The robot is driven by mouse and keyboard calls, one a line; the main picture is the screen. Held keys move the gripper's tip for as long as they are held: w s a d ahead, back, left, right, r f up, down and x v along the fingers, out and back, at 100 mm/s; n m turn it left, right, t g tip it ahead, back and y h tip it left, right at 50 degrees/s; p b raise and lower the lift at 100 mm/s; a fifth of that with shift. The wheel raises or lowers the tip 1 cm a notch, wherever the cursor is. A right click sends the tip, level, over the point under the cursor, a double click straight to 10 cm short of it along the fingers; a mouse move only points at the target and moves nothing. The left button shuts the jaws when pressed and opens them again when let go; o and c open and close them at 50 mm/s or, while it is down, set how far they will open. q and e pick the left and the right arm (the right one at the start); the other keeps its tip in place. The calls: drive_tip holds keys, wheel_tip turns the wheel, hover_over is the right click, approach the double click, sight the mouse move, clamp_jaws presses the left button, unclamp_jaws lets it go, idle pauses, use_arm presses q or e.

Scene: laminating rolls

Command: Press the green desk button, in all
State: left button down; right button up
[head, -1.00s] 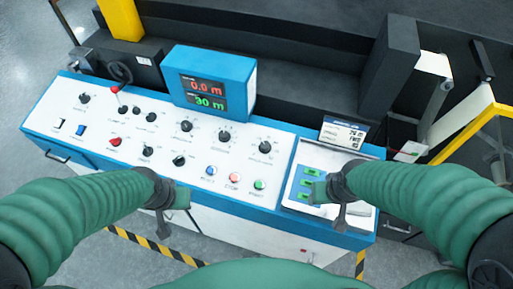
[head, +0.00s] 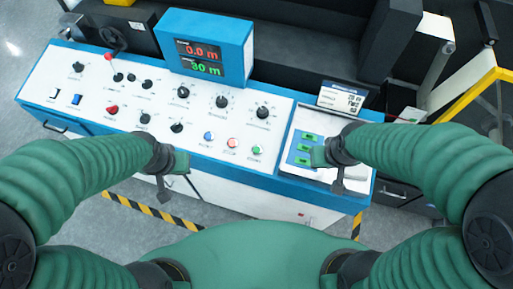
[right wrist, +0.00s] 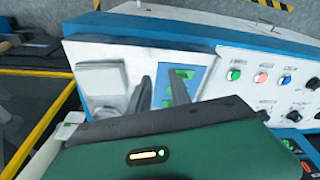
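A round green button (head: 256,150) sits at the right end of a row with a blue and a red button on the white console. It also shows in the right wrist view (right wrist: 234,75). Several green keys (head: 303,148) lie on a blue pad on the console's right panel, partly behind my right gripper. My right gripper (head: 328,162) is over that panel, close to the keys; in the right wrist view its two fingers (right wrist: 160,92) are apart, with nothing between them. My left gripper (head: 174,178) hangs at the console's front edge; its finger gap is not clear.
The console (head: 60,75) carries several black knobs, a red button (head: 112,109) and a display box (head: 205,50) reading 0.0 m and 30 m. A small label display (head: 341,96) stands behind the right panel. A yellow rail (head: 470,95) is at right.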

drive_tip(key=shift+d, duration=0.15)
clamp_jaws()
idle(1.1)
